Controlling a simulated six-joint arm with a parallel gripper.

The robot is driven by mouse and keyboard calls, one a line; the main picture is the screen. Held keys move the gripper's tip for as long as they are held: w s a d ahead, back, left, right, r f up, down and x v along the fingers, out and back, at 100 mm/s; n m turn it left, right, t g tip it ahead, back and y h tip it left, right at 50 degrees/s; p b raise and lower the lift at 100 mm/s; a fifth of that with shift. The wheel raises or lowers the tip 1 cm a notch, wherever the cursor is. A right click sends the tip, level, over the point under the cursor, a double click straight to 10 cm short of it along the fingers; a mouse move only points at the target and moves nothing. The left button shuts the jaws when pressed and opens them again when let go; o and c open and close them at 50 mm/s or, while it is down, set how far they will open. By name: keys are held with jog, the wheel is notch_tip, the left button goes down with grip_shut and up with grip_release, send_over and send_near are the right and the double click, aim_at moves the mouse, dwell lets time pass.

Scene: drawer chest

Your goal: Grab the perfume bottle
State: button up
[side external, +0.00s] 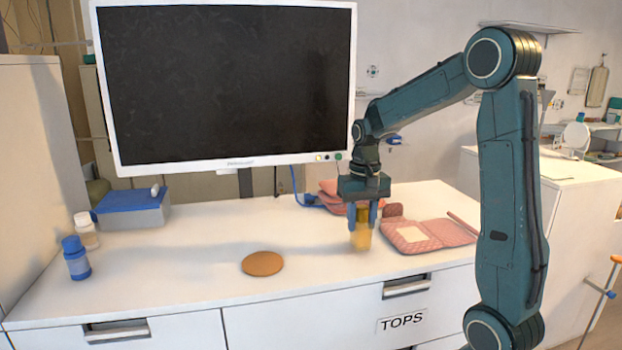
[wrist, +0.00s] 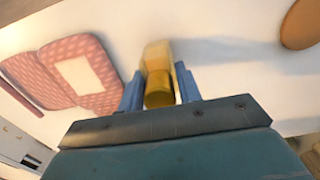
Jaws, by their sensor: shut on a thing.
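The perfume bottle (side external: 361,238) is a small yellow, translucent bottle on or just above the white chest top; I cannot tell whether it touches the surface. My gripper (side external: 362,216) points straight down with its blue fingers on either side of the bottle. In the wrist view the bottle (wrist: 158,85) sits between the two blue fingers of my gripper (wrist: 160,92), its round yellow cap facing the camera. The fingers are shut on it. The bottle looks upright.
A pink patterned case (side external: 425,235) lies open right of the bottle, with pink cloth items (side external: 335,192) behind. A round brown coaster (side external: 262,263) lies left. Two small bottles (side external: 76,258) and a blue-lidded box (side external: 133,209) stand far left. A monitor (side external: 225,85) rises behind. The middle-left is clear.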

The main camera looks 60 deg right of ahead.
notch_tip(320, 180, up, 19)
jog(key=shift+r, duration=0.15)
dwell(0.5)
jog(key=shift+w, duration=0.1)
dwell(0.4)
